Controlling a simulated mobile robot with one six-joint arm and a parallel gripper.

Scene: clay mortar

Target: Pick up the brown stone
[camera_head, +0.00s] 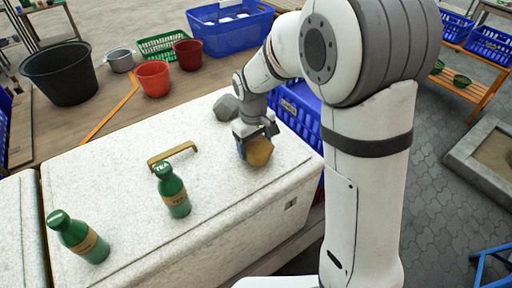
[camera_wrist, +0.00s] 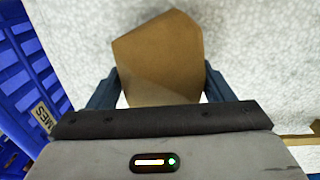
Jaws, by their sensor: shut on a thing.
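The brown stone (camera_head: 259,152) is a faceted, tan-brown lump at the right part of the white speckled box lid. It also shows large in the wrist view (camera_wrist: 160,58), between the two dark blue fingers. My gripper (camera_head: 252,146) is shut on the stone, with a finger at each side of it. In the wrist view, my gripper (camera_wrist: 160,92) covers the near end of the stone. I cannot tell whether the stone touches the lid or is just above it.
A grey stone (camera_head: 227,107) lies behind my gripper on the white lid (camera_head: 120,190). Two green bottles (camera_head: 173,190) (camera_head: 78,237) and a brass handle (camera_head: 172,155) are to the left. A blue crate (camera_wrist: 28,75) stands beside the box. Pots and baskets stand behind.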

